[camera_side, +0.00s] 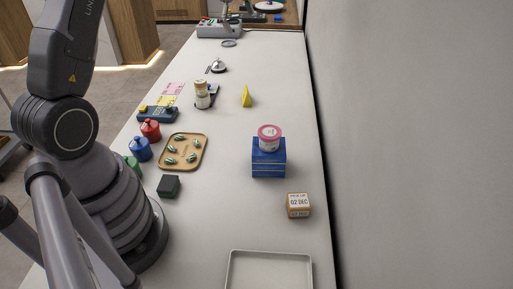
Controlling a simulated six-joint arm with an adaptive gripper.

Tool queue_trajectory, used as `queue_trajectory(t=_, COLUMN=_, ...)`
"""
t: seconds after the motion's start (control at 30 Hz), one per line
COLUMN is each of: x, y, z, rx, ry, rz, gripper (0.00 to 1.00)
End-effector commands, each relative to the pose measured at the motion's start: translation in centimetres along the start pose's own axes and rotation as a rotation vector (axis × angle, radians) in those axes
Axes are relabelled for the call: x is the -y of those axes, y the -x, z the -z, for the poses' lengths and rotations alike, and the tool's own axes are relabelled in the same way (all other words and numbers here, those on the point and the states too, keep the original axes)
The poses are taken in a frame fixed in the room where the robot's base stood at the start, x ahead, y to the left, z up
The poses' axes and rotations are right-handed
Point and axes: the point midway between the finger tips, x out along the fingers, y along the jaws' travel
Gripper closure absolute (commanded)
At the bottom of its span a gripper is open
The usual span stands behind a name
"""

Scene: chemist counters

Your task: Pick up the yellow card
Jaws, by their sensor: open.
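A small yellow card (167,100) lies flat on the counter at its left edge, in the middle distance. A pink card (174,88) lies right behind it. The near end of the yellow card comes close to a dark blue device (158,114); I cannot tell whether they touch. My gripper is out of the frame; only my arm shows, at the left, rising past the top edge.
White-and-amber bottles (202,95) stand right of the card. Red (151,130), blue (140,149) and green containers line the left edge, beside a tan tray (204,150). A yellow wedge (246,97) and blue boxes (268,162) stand further right. The counter's middle is fairly clear.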

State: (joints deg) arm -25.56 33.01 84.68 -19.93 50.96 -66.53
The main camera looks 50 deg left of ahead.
Motion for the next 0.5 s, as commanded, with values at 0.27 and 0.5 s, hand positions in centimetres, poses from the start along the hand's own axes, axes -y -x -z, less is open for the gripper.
queue_trajectory(t=0.27, x=-2.0, y=-12.9, z=11.4, rx=0.052, ry=0.591, rz=0.031, gripper=0.00)
queue_trajectory(t=0.5, x=-1.6, y=-16.8, z=14.1, rx=0.067, ry=0.751, rz=0.037, gripper=0.00)
